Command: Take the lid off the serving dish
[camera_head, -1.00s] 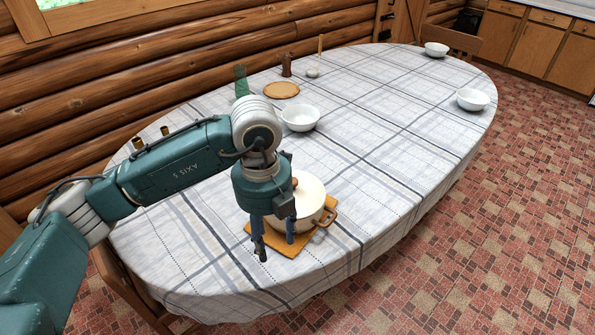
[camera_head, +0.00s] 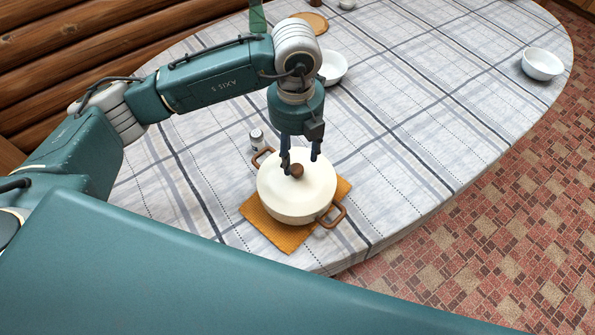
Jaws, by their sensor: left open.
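The serving dish (camera_head: 290,214) is a round cream pot with two brown handles, one at its upper left and one at its lower right. Its cream lid (camera_head: 308,195) is on it, with a round brown knob (camera_head: 296,171) on top. My left gripper (camera_head: 301,167) is open, pointing down, with its fingertips at the knob, one finger to each side in the picture. I cannot tell whether they touch it. My right gripper is not in view; a large teal part of my own body covers the bottom of the view.
The dish stands on an orange mat (camera_head: 257,219) on the checked tablecloth (camera_head: 420,150). A small shaker (camera_head: 257,139) stands close behind the dish. White bowls (camera_head: 541,64) (camera_head: 334,68) and a round wooden board (camera_head: 311,22) are farther off. The cloth right of the dish is clear.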

